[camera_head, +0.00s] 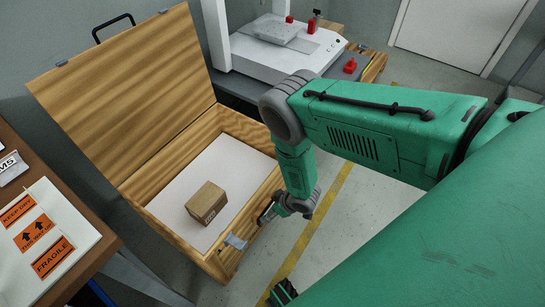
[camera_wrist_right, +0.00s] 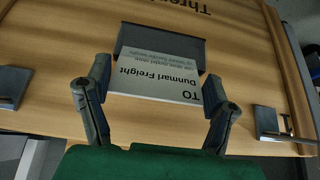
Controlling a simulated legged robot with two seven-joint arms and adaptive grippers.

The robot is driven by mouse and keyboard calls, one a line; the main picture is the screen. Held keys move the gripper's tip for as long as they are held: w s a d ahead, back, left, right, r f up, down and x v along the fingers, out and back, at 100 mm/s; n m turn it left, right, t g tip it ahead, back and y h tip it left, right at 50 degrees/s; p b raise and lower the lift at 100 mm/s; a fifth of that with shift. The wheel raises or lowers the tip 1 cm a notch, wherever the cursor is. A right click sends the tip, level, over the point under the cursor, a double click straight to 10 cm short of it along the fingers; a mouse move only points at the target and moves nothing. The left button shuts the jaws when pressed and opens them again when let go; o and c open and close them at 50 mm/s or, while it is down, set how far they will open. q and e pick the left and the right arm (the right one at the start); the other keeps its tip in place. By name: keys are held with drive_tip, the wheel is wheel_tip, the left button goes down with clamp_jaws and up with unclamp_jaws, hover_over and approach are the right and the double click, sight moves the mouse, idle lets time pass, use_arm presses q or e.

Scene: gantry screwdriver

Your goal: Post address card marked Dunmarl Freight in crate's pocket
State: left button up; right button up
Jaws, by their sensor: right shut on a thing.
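My right gripper (camera_head: 266,213) is at the outer face of the open wooden crate's front wall (camera_head: 257,199). In the right wrist view, my right gripper (camera_wrist_right: 157,76) is shut on the white address card (camera_wrist_right: 158,84), with one finger at each side edge. The card reads "TO Dunmarl Freight", upside down in this view. Its far edge meets the dark grey pocket (camera_wrist_right: 162,42) on the crate's wooden face; I cannot tell how far it is inside. The card is hidden in the head view. My left gripper is not in view.
A small brown box (camera_head: 206,202) sits on the crate's white floor. The lid (camera_head: 130,90) stands open. Metal latches (camera_wrist_right: 12,82) (camera_wrist_right: 268,121) flank the pocket. A bench with orange labels (camera_head: 53,257) is at left; a white machine (camera_head: 280,52) stands behind.

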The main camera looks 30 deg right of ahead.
drive_tip(key=o, duration=1.1)
drive_tip(key=shift+a, duration=0.15)
drive_tip(key=shift+r, duration=0.15)
drive_tip(key=v, duration=1.1)
drive_tip(key=shift+s+r, duration=0.25)
drive_tip(key=shift+s, duration=0.05)
